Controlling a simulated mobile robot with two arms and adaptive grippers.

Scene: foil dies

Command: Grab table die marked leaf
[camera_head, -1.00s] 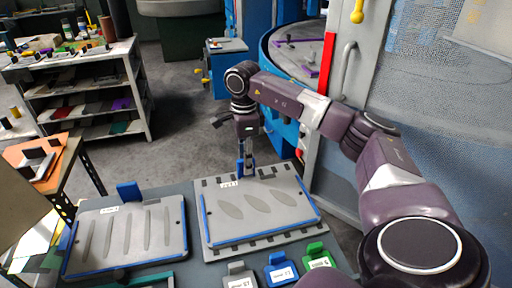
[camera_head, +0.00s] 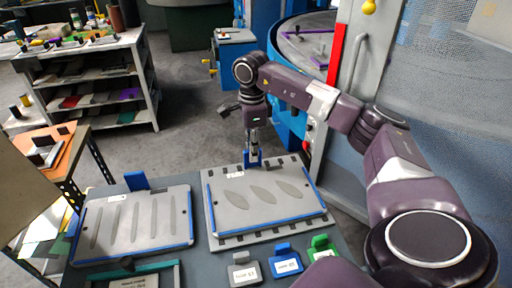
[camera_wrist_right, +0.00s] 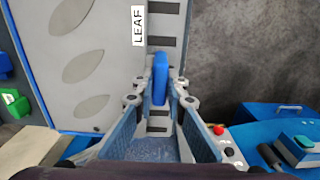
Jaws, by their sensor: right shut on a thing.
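The die marked leaf (camera_head: 228,217) is a flat grey plate with leaf-shaped recesses and blue side edges, lying on the table in the head view. Its LEAF label (camera_wrist_right: 138,25) reads clearly in the right wrist view, beside the die's grey face (camera_wrist_right: 60,20). A blue upright tab (camera_wrist_right: 160,72) stands at its far edge. My right gripper (camera_head: 254,158) points down there and is shut on this tab, with one finger on each side in the right wrist view. I cannot tell whether the die is lifted at all. My left gripper is not in view.
Another grey die (camera_head: 100,230) with long slots lies to the left. Small grey (camera_head: 244,272), blue (camera_head: 286,263) and green (camera_head: 322,250) labelled pieces sit in front. A grey cabinet with a red strip (camera_head: 337,52) stands right of the table. A shelf rack stands back left.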

